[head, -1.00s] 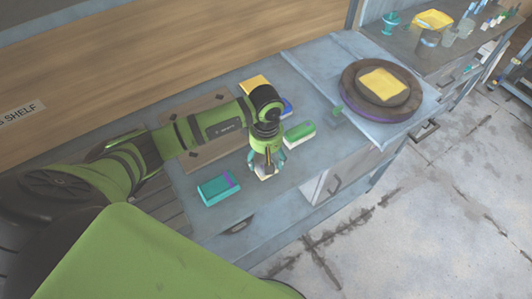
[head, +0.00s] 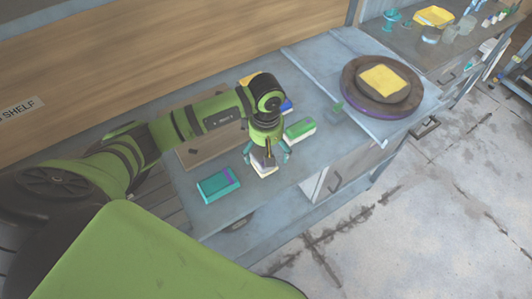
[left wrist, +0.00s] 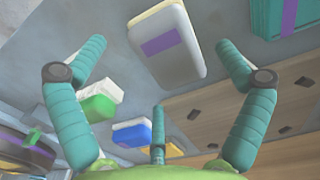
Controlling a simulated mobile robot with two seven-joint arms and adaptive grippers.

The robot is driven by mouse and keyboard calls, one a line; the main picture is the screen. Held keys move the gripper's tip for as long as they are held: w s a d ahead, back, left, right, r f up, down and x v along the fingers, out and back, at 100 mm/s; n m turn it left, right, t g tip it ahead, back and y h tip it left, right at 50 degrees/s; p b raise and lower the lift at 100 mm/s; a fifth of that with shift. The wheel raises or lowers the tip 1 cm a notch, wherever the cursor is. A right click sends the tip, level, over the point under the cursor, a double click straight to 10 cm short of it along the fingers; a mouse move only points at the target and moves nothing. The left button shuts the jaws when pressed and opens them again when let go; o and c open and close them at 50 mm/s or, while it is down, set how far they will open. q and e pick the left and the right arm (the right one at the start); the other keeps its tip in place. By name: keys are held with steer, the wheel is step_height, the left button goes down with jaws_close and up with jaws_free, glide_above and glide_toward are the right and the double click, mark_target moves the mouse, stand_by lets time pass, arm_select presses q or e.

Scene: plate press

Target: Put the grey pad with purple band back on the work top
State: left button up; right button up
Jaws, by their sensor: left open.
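The grey pad with purple band (head: 264,171) lies on the blue-grey work top (head: 232,222), near its front edge. In the left wrist view the pad (left wrist: 168,42) shows its purple patch and pale edge, lying between and beyond the spread fingers. My left gripper (head: 266,153) is open just above the pad, pointing down. In the head view the gripper hides part of the pad and its purple band. My right gripper is not in view.
A teal pad with a purple band (head: 217,187) lies left of the gripper, and a green-and-white pad (head: 300,131) to its right. Blue and yellow pads lie behind. A round press plate with a yellow pad (head: 383,79) stands further right.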

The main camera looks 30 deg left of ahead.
arm_select(q)
step_height(320, 180, up, 10)
steer(key=b, duration=0.3)
steer(key=shift+r, duration=0.15)
